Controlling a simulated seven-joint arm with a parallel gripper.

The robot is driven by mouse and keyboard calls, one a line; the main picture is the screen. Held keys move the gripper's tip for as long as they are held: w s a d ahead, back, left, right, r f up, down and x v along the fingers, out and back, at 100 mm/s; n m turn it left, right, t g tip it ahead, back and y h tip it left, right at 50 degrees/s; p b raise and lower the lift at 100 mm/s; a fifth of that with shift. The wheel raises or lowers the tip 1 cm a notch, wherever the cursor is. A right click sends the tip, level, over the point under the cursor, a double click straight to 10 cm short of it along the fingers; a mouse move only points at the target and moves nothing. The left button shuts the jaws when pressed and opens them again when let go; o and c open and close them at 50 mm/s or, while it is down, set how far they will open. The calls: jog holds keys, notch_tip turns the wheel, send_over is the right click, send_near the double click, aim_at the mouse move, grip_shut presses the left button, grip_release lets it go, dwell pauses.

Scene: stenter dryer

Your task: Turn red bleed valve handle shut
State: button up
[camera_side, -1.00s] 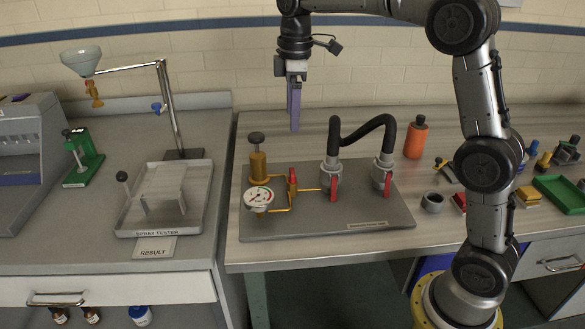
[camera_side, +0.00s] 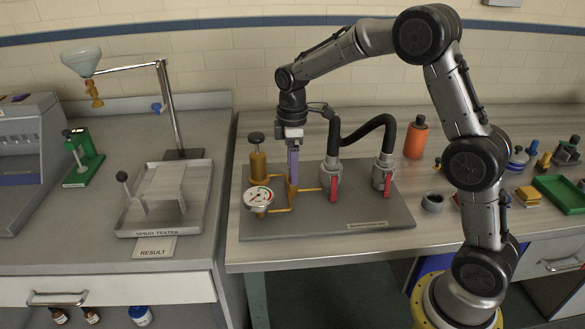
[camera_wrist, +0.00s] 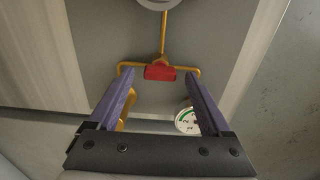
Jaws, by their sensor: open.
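The red bleed valve handle (camera_wrist: 160,72) shows in the wrist view as a short red block on the thin brass pipe, lying crosswise between my fingertips. In the side view my fingers hide it. My gripper (camera_side: 293,182) points straight down over the brass valve, between the gauge and the grey hose fittings. In the wrist view my gripper (camera_wrist: 160,84) is open, with one purple finger on each side of the handle and visible gaps. I cannot tell how far down the fingers reach around it. The round white pressure gauge (camera_side: 258,196) sits at front left of the valve.
A brass cylinder with a dark knob (camera_side: 257,160) stands close left of my gripper. Two hose fittings with red levers (camera_side: 334,188) and a black hose (camera_side: 362,129) stand to the right. All are on a grey plate (camera_side: 370,221). An orange bottle (camera_side: 416,138) stands behind right.

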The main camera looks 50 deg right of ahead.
jog(key=shift+f, duration=0.55)
grip_shut()
